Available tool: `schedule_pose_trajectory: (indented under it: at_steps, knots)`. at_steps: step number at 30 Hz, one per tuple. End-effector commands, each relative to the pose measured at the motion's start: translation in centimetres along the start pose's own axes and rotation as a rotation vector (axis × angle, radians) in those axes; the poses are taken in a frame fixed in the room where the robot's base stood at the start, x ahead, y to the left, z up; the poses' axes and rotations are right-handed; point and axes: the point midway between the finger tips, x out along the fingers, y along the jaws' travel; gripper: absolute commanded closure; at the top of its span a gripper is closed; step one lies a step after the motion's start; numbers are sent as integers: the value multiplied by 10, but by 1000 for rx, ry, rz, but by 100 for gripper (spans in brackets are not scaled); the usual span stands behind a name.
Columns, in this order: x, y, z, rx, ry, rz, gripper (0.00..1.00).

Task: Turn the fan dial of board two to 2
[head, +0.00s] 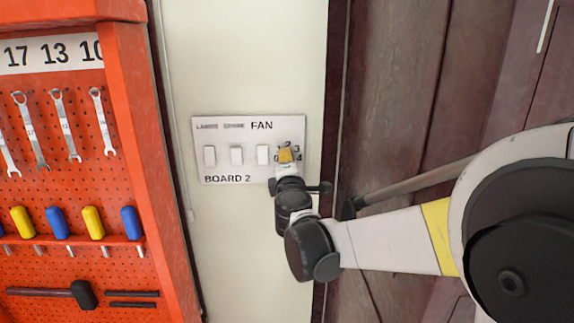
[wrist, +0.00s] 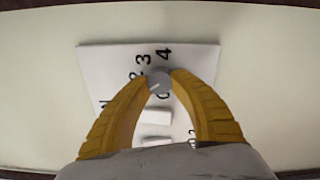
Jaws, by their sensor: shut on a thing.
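Board two is a white plate (head: 220,136) on the pale wall, labelled "BOARD 2" and "FAN". It also shows in the wrist view (wrist: 105,65). The fan dial (wrist: 159,79) is a small round grey knob with a pale mark toward the lower left of its face. Numbers 2, 3 and 4 show around its upper side; the lower numbers are partly hidden by the fingers. My gripper (head: 286,156) is at the plate's right end, its yellow fingers shut on the dial from both sides. In the head view the gripper hides the dial.
Three white rocker switches (head: 236,155) sit in a row left of the dial. An orange pegboard cabinet (head: 130,110) with wrenches and screwdrivers stands at the left. A dark wooden wall (head: 400,90) is at the right, behind my arm. Bare wall lies above and below the plate.

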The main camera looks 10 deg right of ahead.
Motion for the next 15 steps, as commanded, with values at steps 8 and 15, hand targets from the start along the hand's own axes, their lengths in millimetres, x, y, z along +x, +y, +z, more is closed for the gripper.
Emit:
schedule_pose_trajectory:
  at_steps: [8, 15]
  knots:
    - [1, 1, 0, 248, 1, 0, 100]
    - [1, 3, 0, 423, 1, 0, 100]
